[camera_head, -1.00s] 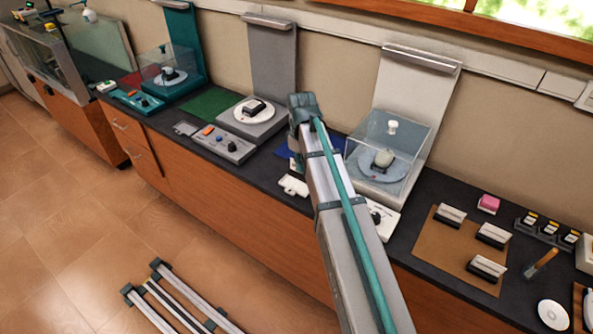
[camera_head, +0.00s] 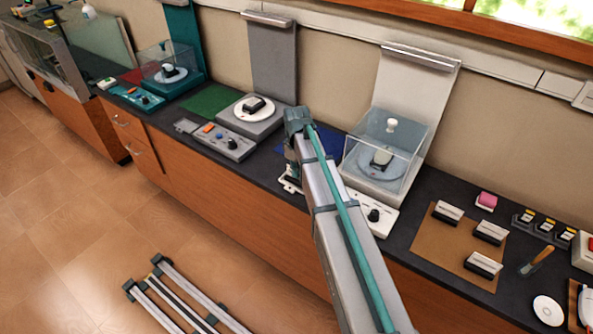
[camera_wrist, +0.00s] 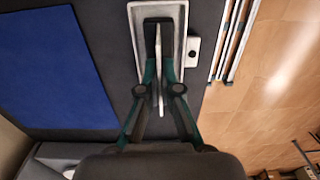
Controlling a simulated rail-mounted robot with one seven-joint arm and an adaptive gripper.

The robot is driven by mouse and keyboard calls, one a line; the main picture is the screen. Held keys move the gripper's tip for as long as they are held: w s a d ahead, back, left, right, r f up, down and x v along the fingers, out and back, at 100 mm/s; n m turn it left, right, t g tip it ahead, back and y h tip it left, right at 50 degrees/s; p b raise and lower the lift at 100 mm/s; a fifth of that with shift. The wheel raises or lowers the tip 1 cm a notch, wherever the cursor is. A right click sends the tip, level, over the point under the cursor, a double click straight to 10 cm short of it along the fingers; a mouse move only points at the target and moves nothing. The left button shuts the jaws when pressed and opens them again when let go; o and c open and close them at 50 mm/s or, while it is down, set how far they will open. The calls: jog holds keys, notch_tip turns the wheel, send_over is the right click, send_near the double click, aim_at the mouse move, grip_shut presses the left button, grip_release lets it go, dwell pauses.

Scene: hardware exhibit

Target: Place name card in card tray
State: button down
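The card tray (camera_wrist: 133,22) is a pale, shallow rectangular tray on the dark counter, seen from above in the wrist view. A thin pale name card (camera_wrist: 159,95) stands edge-on between the fingers. Its face and any writing are hidden. I cannot tell whether the card touches the tray floor. In the head view my gripper (camera_head: 291,165) is mostly hidden by the arm.
A blue mat (camera_wrist: 55,65) lies left of the tray in the wrist view. A small pale block (camera_wrist: 192,48) sits close to its right. In the head view, a clear case (camera_head: 388,145) stands right of my arm, and a grey device (camera_head: 225,143) left. The counter's front edge is near.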

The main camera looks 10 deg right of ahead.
jog(key=shift+f, duration=0.15)
jog(key=c, duration=1.3)
grip_release()
notch_tip(320, 180, up, 12)
jog(key=shift+r+b, duration=0.2)
jog(key=shift+b, duration=0.85)
